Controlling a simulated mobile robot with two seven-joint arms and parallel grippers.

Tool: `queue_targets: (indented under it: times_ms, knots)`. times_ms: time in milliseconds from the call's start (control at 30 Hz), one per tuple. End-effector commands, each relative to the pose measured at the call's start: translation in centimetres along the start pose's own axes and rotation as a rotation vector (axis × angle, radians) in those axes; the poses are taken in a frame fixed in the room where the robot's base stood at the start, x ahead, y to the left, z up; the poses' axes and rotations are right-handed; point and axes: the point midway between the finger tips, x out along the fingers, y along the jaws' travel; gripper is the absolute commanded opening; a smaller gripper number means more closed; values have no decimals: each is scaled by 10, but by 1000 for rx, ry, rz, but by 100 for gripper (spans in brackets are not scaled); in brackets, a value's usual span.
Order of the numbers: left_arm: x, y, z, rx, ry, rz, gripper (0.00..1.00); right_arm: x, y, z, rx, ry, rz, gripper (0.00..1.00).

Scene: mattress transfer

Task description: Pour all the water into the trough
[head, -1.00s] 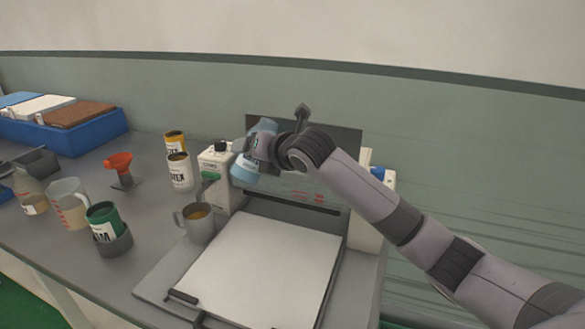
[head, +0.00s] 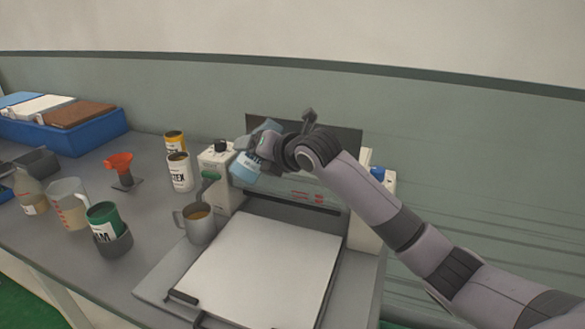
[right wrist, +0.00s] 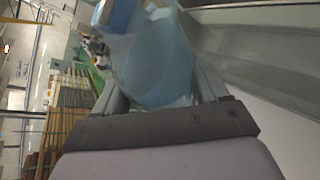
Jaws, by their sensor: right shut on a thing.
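My right gripper (head: 268,150) is shut on a light-blue labelled bottle (head: 244,168). It holds the bottle tilted above the left end of a grey and white machine (head: 217,165), which has a dark slot and a white flat bed. I cannot clearly make out the trough; it may be the low area between the machine's white end blocks, partly hidden by my arm. In the right wrist view the translucent blue bottle (right wrist: 158,65) lies between the fingers. No falling water is visible. My left gripper is not in view.
A grey mug (head: 199,225) with brownish contents stands close to the machine's left end.

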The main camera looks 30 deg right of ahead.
Motion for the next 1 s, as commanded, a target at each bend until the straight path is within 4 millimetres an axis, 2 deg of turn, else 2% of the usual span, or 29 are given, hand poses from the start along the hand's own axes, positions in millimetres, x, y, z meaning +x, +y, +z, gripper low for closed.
queue_targets:
  times_ms: [1000]
  knots:
    - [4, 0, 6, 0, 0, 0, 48, 1, 1, -3, 127, 16, 58, 28]
